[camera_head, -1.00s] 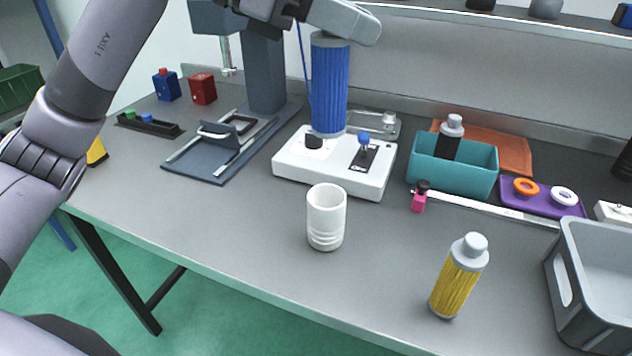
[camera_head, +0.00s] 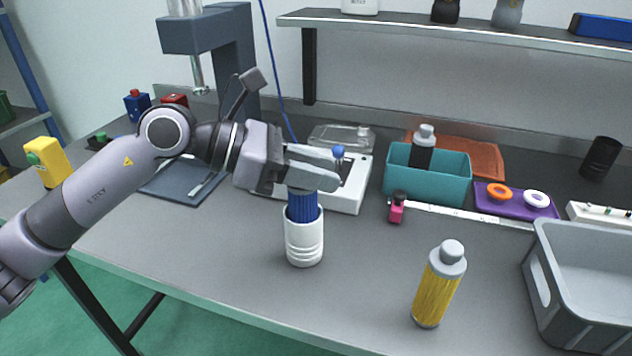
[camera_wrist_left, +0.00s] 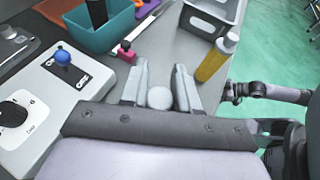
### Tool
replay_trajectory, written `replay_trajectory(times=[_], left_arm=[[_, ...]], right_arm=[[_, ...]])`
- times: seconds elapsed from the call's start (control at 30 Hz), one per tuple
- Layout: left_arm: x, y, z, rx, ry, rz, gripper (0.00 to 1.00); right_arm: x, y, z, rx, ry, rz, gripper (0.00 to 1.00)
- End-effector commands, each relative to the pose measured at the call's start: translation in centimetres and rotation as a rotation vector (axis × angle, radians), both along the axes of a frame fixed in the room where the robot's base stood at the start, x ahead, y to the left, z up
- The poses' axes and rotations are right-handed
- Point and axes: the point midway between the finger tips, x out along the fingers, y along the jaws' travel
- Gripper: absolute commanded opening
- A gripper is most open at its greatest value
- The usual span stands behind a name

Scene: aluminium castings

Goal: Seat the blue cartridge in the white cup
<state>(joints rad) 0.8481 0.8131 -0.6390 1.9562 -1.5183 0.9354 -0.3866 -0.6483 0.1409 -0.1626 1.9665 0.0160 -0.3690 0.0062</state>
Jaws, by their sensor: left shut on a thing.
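The blue cartridge (camera_head: 303,207) is upright, its lower part inside the white cup (camera_head: 304,243) and a short blue stretch showing above the rim. How deep it sits is hidden. The cup stands on the table. My left gripper (camera_head: 313,176) is shut on the cartridge's top, directly above the cup. In the left wrist view, the cartridge's round grey cap (camera_wrist_left: 160,97) shows between the fingers of my left gripper (camera_wrist_left: 161,85), and the cup is hidden. What looks like my right gripper (camera_wrist_left: 236,92) is small at the right of that view; its jaws are unclear.
A yellow cartridge (camera_head: 437,287) stands to the cup's right, and a grey crate (camera_head: 575,325) lies farther right. Behind are a white control box (camera_head: 346,201), a teal bin (camera_head: 440,188), a pink-based clamp (camera_head: 397,209) and a purple tray (camera_head: 510,210). The table in front of the cup is clear.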

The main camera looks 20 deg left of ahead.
Motion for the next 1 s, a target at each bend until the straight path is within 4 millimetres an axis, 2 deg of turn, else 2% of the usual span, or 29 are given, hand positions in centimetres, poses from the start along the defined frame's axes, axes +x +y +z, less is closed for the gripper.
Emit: replay_trajectory(times=[0.1,0.33,0.37,0.4,0.43,0.77,1.0], left_arm=[[0.0,0.0,-1.9,0.0,0.005,0.001,0.0],[0.0,0.0,-2.2,0.0,0.0,0.001,0.0],[0.0,0.0,-2.2,0.001,0.001,0.001,0.4],[0.0,0.0,-2.2,0.001,0.001,0.001,0.53],[0.0,0.0,-2.2,0.001,0.001,0.001,0.55],[-0.1,0.2,-2.1,0.001,0.001,0.001,0.55],[-1.1,2.9,-1.2,0.004,0.0,0.004,0.55]], right_arm=[[0.0,0.0,-0.1,-0.001,0.002,0.001,0.92],[-0.1,0.0,-0.2,-0.001,0.006,0.001,0.92],[-0.1,0.0,-0.3,-0.001,0.006,0.001,0.92],[-0.1,0.0,-0.3,-0.001,0.006,0.001,0.92],[-0.1,0.0,-0.3,-0.002,0.007,0.001,0.92],[-0.1,0.0,-0.4,-0.001,0.006,0.001,0.92],[-0.1,0.0,-0.9,0.0,0.009,0.0,0.92]])
